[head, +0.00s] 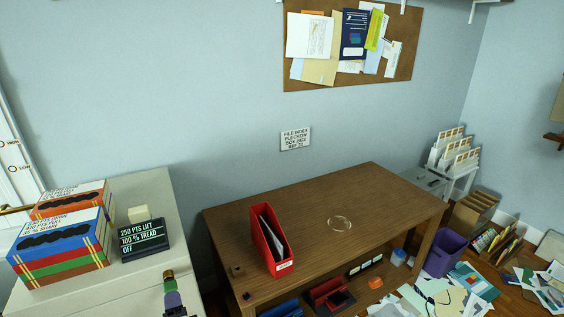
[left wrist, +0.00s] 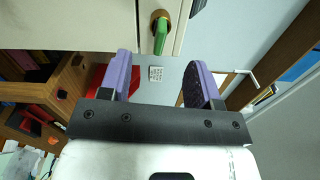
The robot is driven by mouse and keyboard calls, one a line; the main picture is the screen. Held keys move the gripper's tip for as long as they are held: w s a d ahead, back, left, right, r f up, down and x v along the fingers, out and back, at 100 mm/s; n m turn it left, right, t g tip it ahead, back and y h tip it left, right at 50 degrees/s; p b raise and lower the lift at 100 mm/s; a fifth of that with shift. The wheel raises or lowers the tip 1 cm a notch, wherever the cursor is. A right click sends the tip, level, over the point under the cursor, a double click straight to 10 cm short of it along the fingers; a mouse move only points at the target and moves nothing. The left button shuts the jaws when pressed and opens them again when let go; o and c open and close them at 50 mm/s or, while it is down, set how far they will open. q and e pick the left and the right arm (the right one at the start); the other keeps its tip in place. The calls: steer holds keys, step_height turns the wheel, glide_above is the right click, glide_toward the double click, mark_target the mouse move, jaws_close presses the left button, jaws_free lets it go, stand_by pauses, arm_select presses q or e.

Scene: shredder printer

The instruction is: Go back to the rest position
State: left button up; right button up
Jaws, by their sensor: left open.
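My left gripper (head: 173,298) shows only in small part at the bottom edge of the head view, in front of the pale cabinet. In the left wrist view its two purple fingers (left wrist: 159,65) stand wide apart, with nothing held between them. A green handle (left wrist: 160,40) with an orange-brown round mount is on the pale cabinet front, beyond the fingers and apart from them. The right gripper is in neither view.
The pale cabinet (head: 150,190) at left bears stacked boxes (head: 62,245) and a black sign (head: 144,240). A brown desk (head: 370,200) holds a red file holder (head: 270,242) and a clear ring (head: 339,223). A purple bin (head: 445,252) and scattered papers are on the floor at right.

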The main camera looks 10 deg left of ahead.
arm_select(q)
steer(key=s+d+f+n+g+h, duration=0.35)
steer(key=s+d+n+h, duration=0.2)
steer(key=s, duration=0.45)
steer(key=s+d+f+n+g+h, duration=0.2)
steer(key=s+d+n+g+h, duration=0.4)
steer(key=s, duration=0.5)
steer(key=s+d+f+m+g, duration=0.1)
steer(key=s+f, duration=0.3)
steer(key=s, duration=0.2)
steer(key=s+f+m, duration=0.1)
steer(key=s+f, duration=0.2)
steer(key=s, duration=0.4)
step_height(320, 180, up, 31)
steer(key=p, duration=3.1)
steer(key=shift+f, duration=0.2)
steer(key=shift+y, duration=0.25)
